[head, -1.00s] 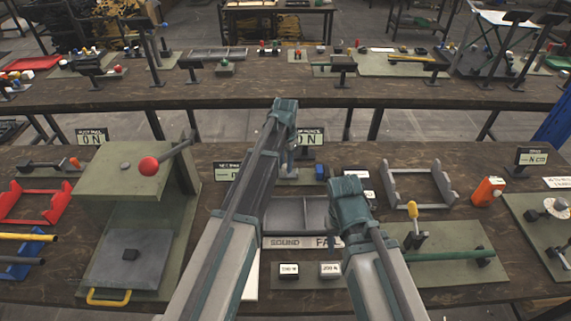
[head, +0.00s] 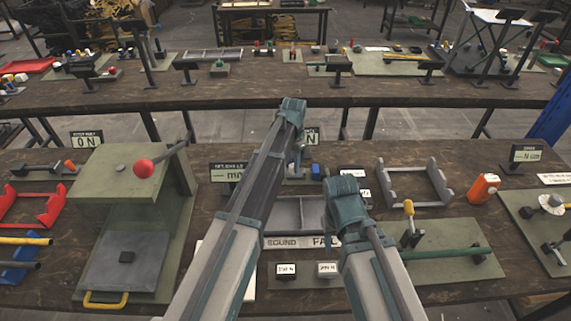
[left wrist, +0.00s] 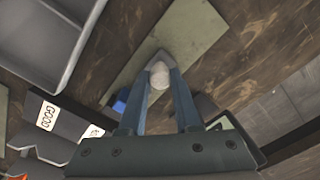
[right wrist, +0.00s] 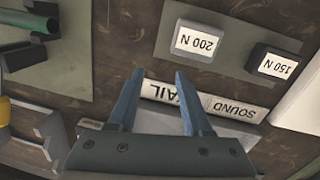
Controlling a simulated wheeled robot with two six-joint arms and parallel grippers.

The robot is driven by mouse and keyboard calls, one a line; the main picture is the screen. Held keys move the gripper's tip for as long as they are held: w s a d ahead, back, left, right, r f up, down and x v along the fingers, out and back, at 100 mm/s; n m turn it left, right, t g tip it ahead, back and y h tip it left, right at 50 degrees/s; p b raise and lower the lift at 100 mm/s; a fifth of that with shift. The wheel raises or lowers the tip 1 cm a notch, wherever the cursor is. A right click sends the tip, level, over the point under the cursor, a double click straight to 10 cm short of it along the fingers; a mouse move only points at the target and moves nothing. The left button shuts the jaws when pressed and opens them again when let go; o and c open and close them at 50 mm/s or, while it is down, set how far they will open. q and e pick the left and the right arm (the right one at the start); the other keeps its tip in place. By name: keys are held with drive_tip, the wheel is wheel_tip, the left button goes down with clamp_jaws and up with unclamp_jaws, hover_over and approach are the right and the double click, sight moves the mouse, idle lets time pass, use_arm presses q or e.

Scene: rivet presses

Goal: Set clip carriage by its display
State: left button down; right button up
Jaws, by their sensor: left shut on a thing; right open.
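My left gripper (left wrist: 160,78) is shut on a pale rounded knob (left wrist: 159,75) above a green plate (left wrist: 185,42) in the left wrist view. I take the knob to be on the clip carriage; its body is mostly hidden. In the head view my left gripper (head: 298,160) hides it behind the grey bin. A display reading "mm" (head: 232,173) stands just left of that arm, its label partly covered. Another display (head: 311,136) behind the gripper is mostly hidden. My right gripper (right wrist: 160,80) is open and empty, above the "SOUND FAIL" strip (right wrist: 190,98).
A divided grey bin (head: 297,212) lies between my arms. Two force blocks, "200 N" (right wrist: 196,42) and "150 N" (right wrist: 276,64), sit near the right gripper. A green press with a red ball (head: 144,168) stands left.

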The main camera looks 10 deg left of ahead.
sight(292, 165)
use_arm(q)
drive_tip(key=c, duration=0.6)
unclamp_jaws()
drive_tip(key=shift+a, duration=0.15)
wheel_tip(292, 165, up, 14)
drive_tip(key=p, duration=1.3)
drive_tip(key=shift+p, duration=0.4)
use_arm(e)
wheel_tip(292, 165, up, 14)
use_arm(q)
drive_tip(key=shift+f, duration=0.1)
use_arm(e)
drive_tip(key=shift+f, duration=0.15)
use_arm(q)
drive_tip(key=s+d+f+n+b, duration=0.1)
drive_tip(key=s+d+f+b, duration=0.1)
drive_tip(key=s, duration=1.2)
drive_tip(key=s+d+f+n+y+b, duration=0.1)
drive_tip(key=s+d+f+n+b, duration=0.1)
drive_tip(key=s, duration=1.2)
drive_tip(key=shift+s+d+f+b, duration=0.15)
drive_tip(key=shift+d+f+b, duration=0.25)
drive_tip(key=shift+b, duration=0.1)
use_arm(e)
wheel_tip(292, 165, down, 5)
drive_tip(key=shift+a+r, duration=0.1)
